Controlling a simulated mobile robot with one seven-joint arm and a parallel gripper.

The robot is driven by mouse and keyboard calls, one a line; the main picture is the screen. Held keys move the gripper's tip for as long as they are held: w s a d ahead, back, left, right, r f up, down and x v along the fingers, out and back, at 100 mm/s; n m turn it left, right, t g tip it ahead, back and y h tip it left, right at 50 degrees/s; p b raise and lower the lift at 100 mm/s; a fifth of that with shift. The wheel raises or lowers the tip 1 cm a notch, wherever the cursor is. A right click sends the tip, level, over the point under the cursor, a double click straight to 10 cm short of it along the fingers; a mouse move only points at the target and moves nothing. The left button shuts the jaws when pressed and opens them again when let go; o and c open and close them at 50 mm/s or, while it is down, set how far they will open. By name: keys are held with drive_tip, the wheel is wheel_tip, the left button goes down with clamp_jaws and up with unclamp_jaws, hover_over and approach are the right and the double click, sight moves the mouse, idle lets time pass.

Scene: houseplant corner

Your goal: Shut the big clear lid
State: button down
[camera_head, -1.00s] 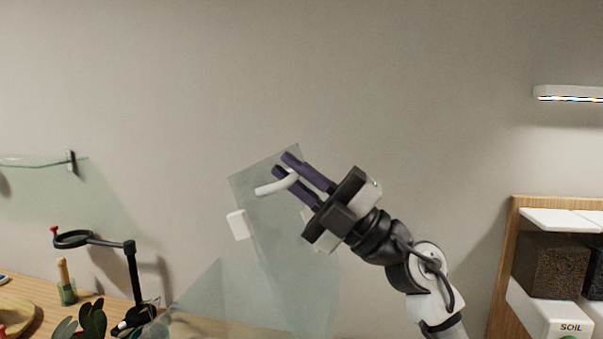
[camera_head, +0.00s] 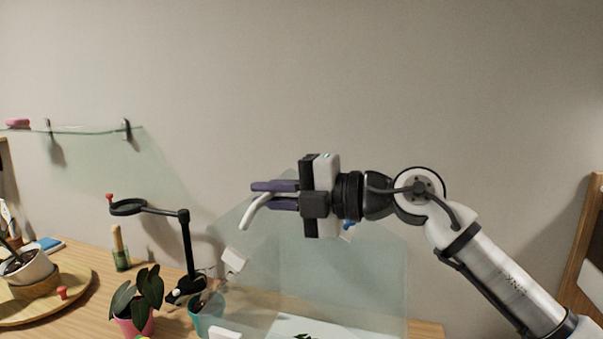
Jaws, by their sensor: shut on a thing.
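The big clear lid (camera_head: 275,240) is a see-through panel standing tilted up in front of the wall. Its curved white handle (camera_head: 252,213) is at its upper left. My gripper (camera_head: 262,195) comes from the right, with its two purple fingers pointing left and closed around the handle. Through the panel a white sheet-like surface and some dark leaves show at the bottom edge. The lower part of the lid and what it closes onto are cut off by the frame. I cannot tell its exact angle.
A black stand with a ring (camera_head: 186,250) is left of the lid. A dark-leaved plant in a pink pot (camera_head: 134,325) and a teal pot (camera_head: 206,318) are close by. A glass shelf (camera_head: 85,131) hangs on the wall. A round wooden board (camera_head: 72,290) holds a white pot.

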sight(305, 243)
drive_tip(key=w+a+f+g+h+b, duration=0.1)
drive_tip(key=a+f+h+b, duration=0.3)
drive_tip(key=f, duration=0.8)
drive_tip(key=shift+w+a+f, duration=0.15)
drive_tip(key=shift+w+a, duration=0.1)
drive_tip(key=shift+a, duration=0.25)
drive_tip(key=shift+f+b, duration=0.15)
drive_tip(key=shift+b, duration=0.15)
drive_tip(key=c, duration=1.9)
unclamp_jaws()
drive_tip(key=v, duration=0.4)
drive_tip(key=b+v, duration=0.1)
drive_tip(key=v, duration=0.4)
drive_tip(key=b+v, duration=0.1)
drive_tip(key=v, duration=0.4)
drive_tip(key=shift+w+a+r, duration=0.1)
drive_tip(key=shift+r, duration=0.15)
